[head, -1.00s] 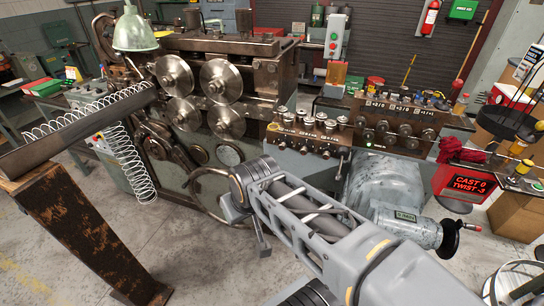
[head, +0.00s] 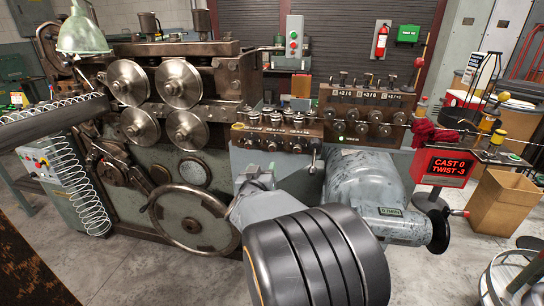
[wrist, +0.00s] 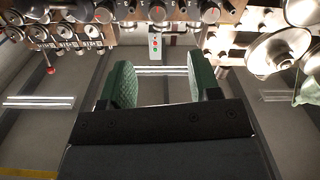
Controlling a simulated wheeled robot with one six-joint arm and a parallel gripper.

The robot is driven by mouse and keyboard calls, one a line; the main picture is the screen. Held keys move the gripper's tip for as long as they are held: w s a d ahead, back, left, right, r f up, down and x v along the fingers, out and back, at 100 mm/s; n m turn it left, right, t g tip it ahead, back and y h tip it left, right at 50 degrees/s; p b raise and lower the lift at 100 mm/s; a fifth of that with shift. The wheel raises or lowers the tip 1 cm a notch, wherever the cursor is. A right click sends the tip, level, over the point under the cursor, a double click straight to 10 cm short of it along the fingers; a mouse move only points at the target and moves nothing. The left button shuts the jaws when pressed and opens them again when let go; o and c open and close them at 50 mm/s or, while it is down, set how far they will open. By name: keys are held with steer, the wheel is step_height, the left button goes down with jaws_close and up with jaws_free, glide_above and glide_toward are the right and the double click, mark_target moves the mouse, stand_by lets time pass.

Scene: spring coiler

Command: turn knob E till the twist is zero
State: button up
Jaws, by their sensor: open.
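A sign (head: 445,166) at the right of the head view reads CAST 0 and TWIST -3. The machine has a front block (head: 276,133) and a rear block (head: 366,110), each with several small metal knobs. In the head view my gripper is not clearly seen; my arm stands before the machine.
Large metal rollers (head: 180,83) and a handwheel (head: 190,219) are on the machine's left. A grey motor housing (head: 365,188) with a black crank wheel (head: 439,230) stands below the rear block. A wire coil (head: 82,185) hangs at left. A cardboard box (head: 503,203) stands right.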

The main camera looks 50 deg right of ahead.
mark_target(272, 149)
steer(key=x, duration=1.3)
steer(key=shift+s+d, duration=0.1)
steer(key=shift+d, duration=0.2)
steer(key=c, duration=0.9)
steer(key=shift+m+b, duration=0.3)
steer(key=shift+m, duration=0.1)
